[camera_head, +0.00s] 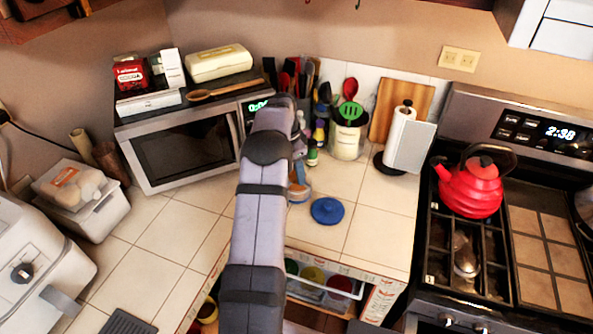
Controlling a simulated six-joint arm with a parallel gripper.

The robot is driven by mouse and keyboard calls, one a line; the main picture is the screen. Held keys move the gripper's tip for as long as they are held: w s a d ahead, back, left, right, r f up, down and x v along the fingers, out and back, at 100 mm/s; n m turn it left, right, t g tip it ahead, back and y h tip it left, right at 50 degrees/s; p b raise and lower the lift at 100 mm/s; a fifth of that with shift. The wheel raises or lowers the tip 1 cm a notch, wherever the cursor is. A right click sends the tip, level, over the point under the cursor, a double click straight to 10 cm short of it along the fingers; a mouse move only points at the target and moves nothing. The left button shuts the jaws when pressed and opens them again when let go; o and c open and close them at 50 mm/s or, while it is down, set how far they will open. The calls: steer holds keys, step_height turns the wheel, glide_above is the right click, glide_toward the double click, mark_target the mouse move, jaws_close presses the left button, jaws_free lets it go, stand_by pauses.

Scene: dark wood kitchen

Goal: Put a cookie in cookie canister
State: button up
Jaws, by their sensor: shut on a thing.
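My arm reaches up the middle of the head view and bends down at its far end. My gripper (300,160) is mostly hidden behind my own arm, just above the counter. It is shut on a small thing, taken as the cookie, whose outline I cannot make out. Below it is a small container with brown and blue parts (298,192), partly covered by my arm, which looks like the cookie canister. I cannot tell whether the gripper is over its opening or beside it. A round blue lid (327,211) lies flat on the tiles just right of it.
A microwave (185,150) stands left of my arm, with a wooden spoon (225,90) and boxes on top. Behind are bottles and a utensil crock (347,138). A paper towel holder (400,140) and a stove with a red kettle (470,188) are right. Tiles near the lid are clear.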

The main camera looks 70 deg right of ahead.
steer(key=o, duration=1.1)
steer(key=shift+w+a+r+b, duration=0.15)
steer(key=shift+r+b, duration=0.3)
steer(key=shift+r, duration=0.75)
steer(key=shift+w+a+r+b, duration=0.1)
steer(key=shift+r+b, duration=0.4)
steer(key=shift+r, duration=0.75)
steer(key=shift+w+a+r+b, duration=0.15)
steer(key=shift+r+b, duration=0.3)
steer(key=shift+r, duration=0.75)
